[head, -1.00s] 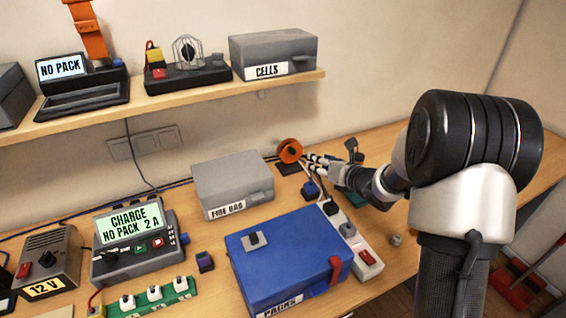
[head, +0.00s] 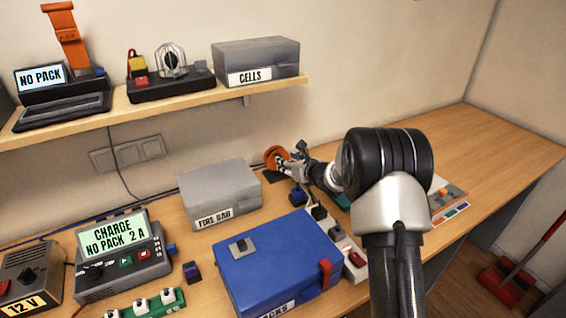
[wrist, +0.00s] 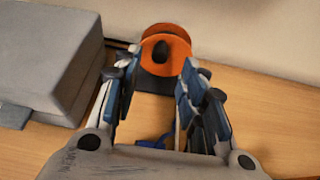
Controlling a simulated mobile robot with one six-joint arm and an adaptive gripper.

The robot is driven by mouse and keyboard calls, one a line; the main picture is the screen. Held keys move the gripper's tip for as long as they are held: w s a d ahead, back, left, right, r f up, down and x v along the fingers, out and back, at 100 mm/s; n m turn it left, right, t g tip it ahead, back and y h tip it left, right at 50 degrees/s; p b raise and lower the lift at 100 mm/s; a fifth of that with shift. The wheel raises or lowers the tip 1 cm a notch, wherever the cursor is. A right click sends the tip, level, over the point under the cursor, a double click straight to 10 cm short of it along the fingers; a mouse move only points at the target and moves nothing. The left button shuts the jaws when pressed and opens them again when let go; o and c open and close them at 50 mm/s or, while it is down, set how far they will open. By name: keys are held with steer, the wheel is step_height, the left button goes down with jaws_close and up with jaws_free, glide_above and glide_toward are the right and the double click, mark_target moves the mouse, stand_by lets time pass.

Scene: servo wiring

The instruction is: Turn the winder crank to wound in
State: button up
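The winder (head: 271,155) is an orange reel at the back of the bench, against the wall. In the wrist view the orange reel (wrist: 153,39) stands upright on a dark base, with a dark oval knob (wrist: 172,54) on its face, which looks like the crank's handle. My gripper (wrist: 162,65) is open, its fingers on either side of the view below and in front of the reel. In the head view my gripper (head: 286,162) overlaps the reel's right side. Whether the fingers touch the knob cannot be told.
A grey fire bag box (head: 215,190) stands left of the winder. A blue packs case (head: 275,262) and a white power strip (head: 352,262) lie in front. A shelf (head: 190,100) hangs above left. The bench's far right (head: 480,140) is clear.

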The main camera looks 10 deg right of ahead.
steer(key=shift+x, duration=2.25)
jaws_close()
